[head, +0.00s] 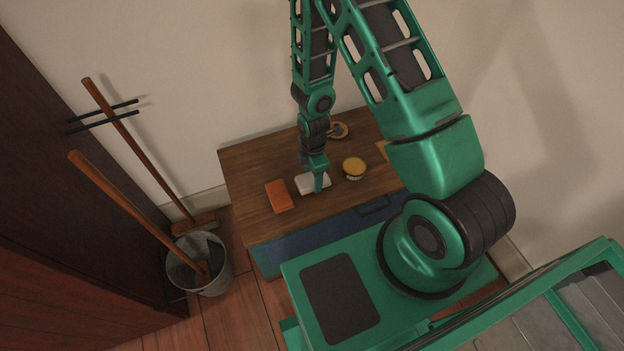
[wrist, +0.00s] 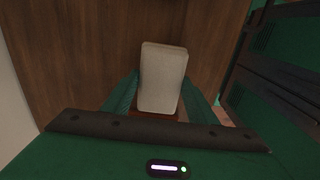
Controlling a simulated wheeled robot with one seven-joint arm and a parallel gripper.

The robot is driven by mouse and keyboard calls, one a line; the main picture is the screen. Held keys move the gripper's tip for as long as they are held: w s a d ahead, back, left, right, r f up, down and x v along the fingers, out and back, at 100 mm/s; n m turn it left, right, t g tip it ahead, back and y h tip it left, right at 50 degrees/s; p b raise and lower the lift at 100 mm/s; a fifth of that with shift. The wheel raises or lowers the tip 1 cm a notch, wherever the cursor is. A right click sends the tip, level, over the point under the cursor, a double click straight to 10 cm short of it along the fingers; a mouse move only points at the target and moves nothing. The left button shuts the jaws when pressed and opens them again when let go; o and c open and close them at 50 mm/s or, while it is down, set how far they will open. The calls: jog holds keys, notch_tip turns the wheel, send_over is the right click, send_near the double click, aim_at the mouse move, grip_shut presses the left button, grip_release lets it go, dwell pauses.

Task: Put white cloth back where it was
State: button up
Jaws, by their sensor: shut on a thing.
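The white cloth (head: 305,184) is a small folded, pale block at the wooden table top (head: 245,165). My gripper (head: 318,186) points down at it and is shut on it. In the wrist view the cloth (wrist: 162,78) stands up between the two green fingers of my gripper (wrist: 162,92), with the wood behind it. I cannot tell whether the cloth touches the table. An orange block (head: 279,196) lies just left of the cloth in the head view.
A blue drawer front (head: 325,232) is under the table's near edge. A metal bucket (head: 199,268) and wooden-handled broom (head: 140,150) stand left.

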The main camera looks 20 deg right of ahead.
jog(key=shift+f, duration=0.9)
jog(key=o, duration=1)
jog(key=shift+f, duration=0.1)
